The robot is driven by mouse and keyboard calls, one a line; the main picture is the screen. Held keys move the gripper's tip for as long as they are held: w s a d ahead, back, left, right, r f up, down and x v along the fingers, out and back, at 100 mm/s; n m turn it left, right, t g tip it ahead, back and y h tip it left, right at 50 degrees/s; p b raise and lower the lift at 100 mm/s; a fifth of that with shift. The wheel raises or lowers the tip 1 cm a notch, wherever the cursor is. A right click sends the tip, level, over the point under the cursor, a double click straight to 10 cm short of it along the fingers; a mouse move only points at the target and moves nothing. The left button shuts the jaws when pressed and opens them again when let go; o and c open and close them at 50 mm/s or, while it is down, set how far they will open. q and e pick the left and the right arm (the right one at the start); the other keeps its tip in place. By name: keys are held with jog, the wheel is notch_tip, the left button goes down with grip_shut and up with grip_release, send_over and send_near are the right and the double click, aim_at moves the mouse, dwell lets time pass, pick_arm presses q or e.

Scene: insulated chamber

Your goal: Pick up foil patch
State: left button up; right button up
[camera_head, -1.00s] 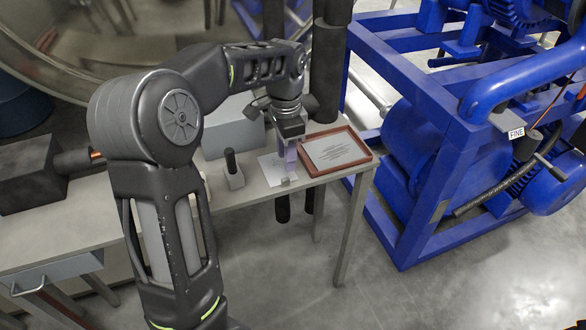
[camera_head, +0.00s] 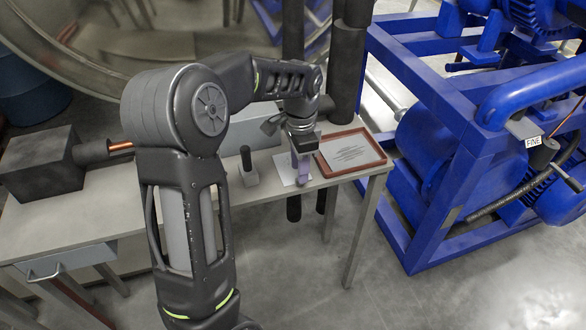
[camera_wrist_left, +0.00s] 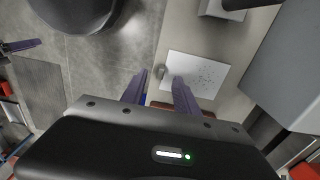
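My left gripper (camera_head: 301,170) is open, fingers pointing down, over the front edge of the table. Its two purple fingers show apart in the left wrist view (camera_wrist_left: 159,78), with nothing between them. A small grey piece (camera_wrist_left: 161,72) lies near the table edge just beyond the fingers; I cannot tell if it is the foil patch. A pale sheet (camera_head: 285,165) lies under and beside the gripper; it shows dark specks in the wrist view (camera_wrist_left: 200,72). My right gripper (camera_wrist_left: 20,80) appears at the wrist view's left edge, purple fingers spread, and is outside the head view.
A red-brown tray (camera_head: 382,157) holding a marked grey sheet (camera_head: 350,150) lies right of the gripper. A grey block with a black handle (camera_head: 248,172) stands to its left. A blue machine frame (camera_head: 440,215) stands right of the table (camera_head: 90,215).

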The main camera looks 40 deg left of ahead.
aim_at(289, 176)
pick_arm(q)
notch_tip(289, 176, down, 4)
jog(key=shift+r, duration=0.25)
jog(key=shift+c, duration=0.4)
grip_shut()
dwell(0.5)
